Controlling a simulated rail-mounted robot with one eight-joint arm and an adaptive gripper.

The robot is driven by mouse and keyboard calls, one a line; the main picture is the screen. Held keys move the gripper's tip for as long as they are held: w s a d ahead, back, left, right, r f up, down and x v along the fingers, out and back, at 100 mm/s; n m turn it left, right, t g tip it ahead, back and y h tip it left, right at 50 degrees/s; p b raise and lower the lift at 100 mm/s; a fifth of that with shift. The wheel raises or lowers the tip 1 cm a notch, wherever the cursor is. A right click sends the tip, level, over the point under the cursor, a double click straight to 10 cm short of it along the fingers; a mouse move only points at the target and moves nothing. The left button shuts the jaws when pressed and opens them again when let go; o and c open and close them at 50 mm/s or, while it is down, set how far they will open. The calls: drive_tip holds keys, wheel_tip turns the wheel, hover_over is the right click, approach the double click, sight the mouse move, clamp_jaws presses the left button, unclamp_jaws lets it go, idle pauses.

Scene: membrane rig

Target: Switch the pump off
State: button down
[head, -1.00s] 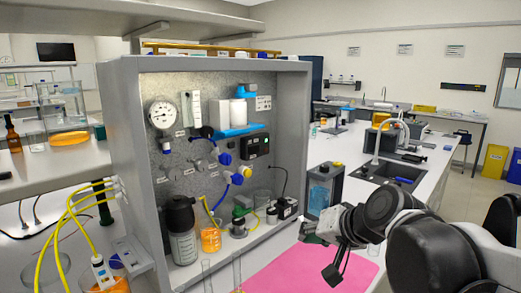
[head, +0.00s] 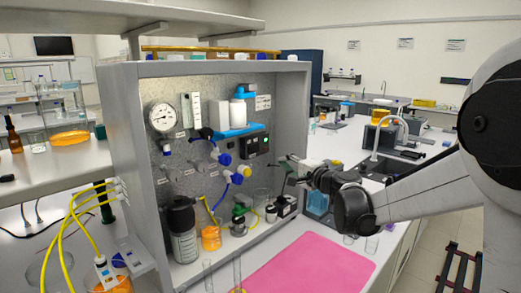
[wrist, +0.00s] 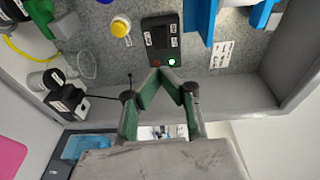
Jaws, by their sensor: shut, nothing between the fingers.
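The dark control box (head: 254,146) is fixed to the rig's back panel, right of the blue-capped valves, with a small green light showing. In the wrist view the box (wrist: 160,33) has pale labels, a lit green button (wrist: 172,62) and a dim red button (wrist: 155,62) beside it. My gripper (head: 281,161) is to the right of the box in the head view. In the wrist view the tips of my gripper (wrist: 160,73) come together just below the buttons, with nothing between them; I cannot tell whether they touch the box. A small black-and-white pump-like unit (head: 286,207) stands on the rig's shelf.
The rig's grey right side wall (head: 293,110) stands close to my gripper. A dark bottle (head: 181,230), an orange-filled beaker (head: 211,238) and a green-topped device (head: 239,220) stand on the shelf. A pink mat (head: 310,268) lies in front, largely clear.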

sight(257, 148)
drive_tip(key=shift+m, duration=0.3)
drive_tip(key=x, duration=0.5)
drive_tip(key=p+x, duration=0.1)
drive_tip(key=x, duration=0.3)
drive_tip(key=p+x, duration=0.1)
drive_tip(key=x, duration=0.4)
drive_tip(key=shift+w+d+r, duration=0.2)
drive_tip(key=shift+w, duration=0.4)
